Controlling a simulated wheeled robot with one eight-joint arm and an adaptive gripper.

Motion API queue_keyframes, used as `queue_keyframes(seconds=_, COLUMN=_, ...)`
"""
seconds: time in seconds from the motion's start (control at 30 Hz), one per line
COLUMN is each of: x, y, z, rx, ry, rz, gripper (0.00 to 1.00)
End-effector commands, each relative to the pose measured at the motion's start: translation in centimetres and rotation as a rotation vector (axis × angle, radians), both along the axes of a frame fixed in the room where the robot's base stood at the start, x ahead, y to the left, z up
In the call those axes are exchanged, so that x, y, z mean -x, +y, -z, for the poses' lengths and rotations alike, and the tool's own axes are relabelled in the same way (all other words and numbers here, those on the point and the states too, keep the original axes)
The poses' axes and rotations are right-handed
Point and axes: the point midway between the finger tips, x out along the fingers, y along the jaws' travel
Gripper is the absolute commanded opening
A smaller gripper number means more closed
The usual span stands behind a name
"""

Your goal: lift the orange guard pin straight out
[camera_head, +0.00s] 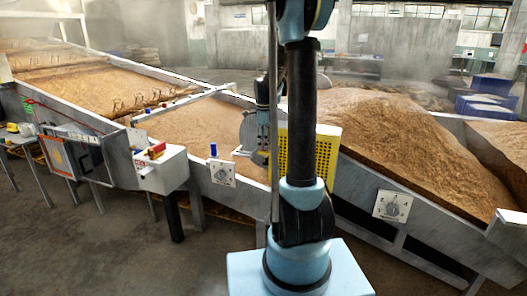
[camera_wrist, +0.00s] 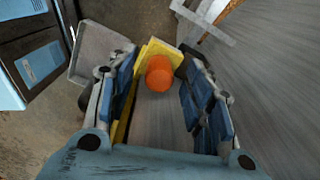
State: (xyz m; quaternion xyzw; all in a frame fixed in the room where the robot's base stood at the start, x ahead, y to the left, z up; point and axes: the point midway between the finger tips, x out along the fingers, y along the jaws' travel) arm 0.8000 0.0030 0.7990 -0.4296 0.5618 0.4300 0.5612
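The orange guard pin (camera_wrist: 159,73) shows in the wrist view as a rounded orange end, seen nearly end-on. It stands in front of a yellow plate or block (camera_wrist: 157,49). My gripper (camera_wrist: 160,62) is open, with one blue-padded finger on each side of the pin. A gap shows between the pin and the right finger; the left finger lies close to the yellow part, and I cannot tell whether they touch. How far the pin sits between the fingers is unclear. I cannot make out the pin in the head view, where my arm covers part of the middle.
In the head view, a yellow perforated panel (camera_head: 325,152) stands behind my arm, beside grain-filled troughs (camera_head: 410,140). A red-topped control box (camera_head: 160,168) is at left. In the wrist view, a grey tray (camera_wrist: 98,50) and a metal bracket (camera_wrist: 207,15) lie near the fingers.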

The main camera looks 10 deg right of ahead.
Motion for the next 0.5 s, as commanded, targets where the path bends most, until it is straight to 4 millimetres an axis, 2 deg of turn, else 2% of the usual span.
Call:
queue_keyframes(seconds=0.03, x=0.0, y=0.0, z=-0.01, rx=0.0, ry=0.0, rz=0.0, gripper=0.34)
queue_keyframes(seconds=0.17, x=0.0, y=0.0, z=-0.02, rx=0.0, ry=0.0, rz=0.0, gripper=0.04)
queue_keyframes(seconds=0.2, x=0.0, y=0.0, z=-0.02, rx=0.0, ry=0.0, rz=0.0, gripper=0.0)
queue_keyframes(seconds=0.5, x=0.0, y=0.0, z=-0.09, rx=0.0, ry=0.0, rz=0.0, gripper=0.0)
